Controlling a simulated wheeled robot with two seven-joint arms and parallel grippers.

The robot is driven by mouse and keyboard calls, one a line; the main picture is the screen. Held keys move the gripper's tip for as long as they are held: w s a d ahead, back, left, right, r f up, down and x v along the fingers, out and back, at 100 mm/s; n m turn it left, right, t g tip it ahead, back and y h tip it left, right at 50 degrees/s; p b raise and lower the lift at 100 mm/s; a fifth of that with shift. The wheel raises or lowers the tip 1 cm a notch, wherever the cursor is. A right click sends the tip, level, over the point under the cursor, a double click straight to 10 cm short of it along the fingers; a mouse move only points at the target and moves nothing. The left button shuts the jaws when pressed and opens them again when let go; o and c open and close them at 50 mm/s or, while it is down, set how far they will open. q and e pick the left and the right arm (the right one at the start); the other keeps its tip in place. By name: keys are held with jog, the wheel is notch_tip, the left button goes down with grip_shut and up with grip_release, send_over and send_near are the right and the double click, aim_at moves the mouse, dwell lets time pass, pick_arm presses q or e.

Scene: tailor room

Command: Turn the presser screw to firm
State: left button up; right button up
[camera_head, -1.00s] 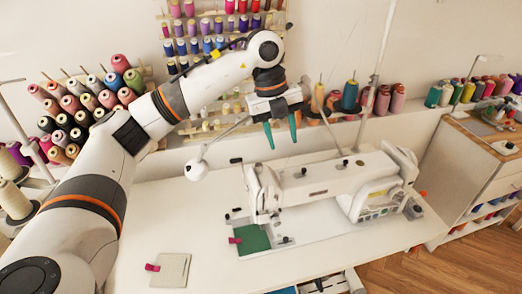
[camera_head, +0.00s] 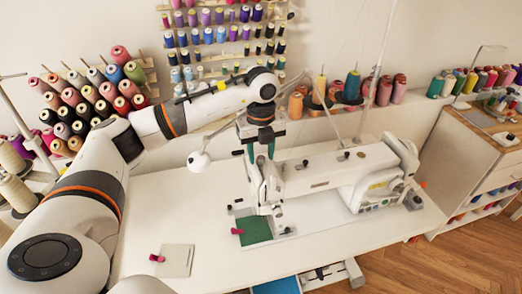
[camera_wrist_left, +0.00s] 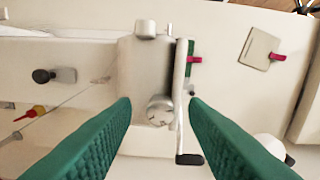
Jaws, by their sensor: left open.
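The white sewing machine (camera_head: 330,178) stands on the white table (camera_head: 350,255). A round pale knob with a marked top (camera_wrist_left: 159,110), apparently the presser screw, sits on top of the machine's head end. In the left wrist view it lies between the fingertips and looks free of both. My left gripper (camera_head: 261,152) points down over the head end. Its green fingers (camera_wrist_left: 160,101) are open, one on each side of the knob, with nothing held. In the head view the knob is hidden or too small to make out. My right gripper is not in view.
A green cloth (camera_head: 256,230) lies by the needle area. A beige square pad (camera_head: 176,261) with a pink clip lies at the front left. A white lamp head (camera_head: 199,161) is left of the gripper. A black-tipped lever (camera_wrist_left: 188,158) is close beside the knob.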

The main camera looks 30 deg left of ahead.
pick_arm(q)
jog(key=shift+f, duration=0.2)
grip_shut()
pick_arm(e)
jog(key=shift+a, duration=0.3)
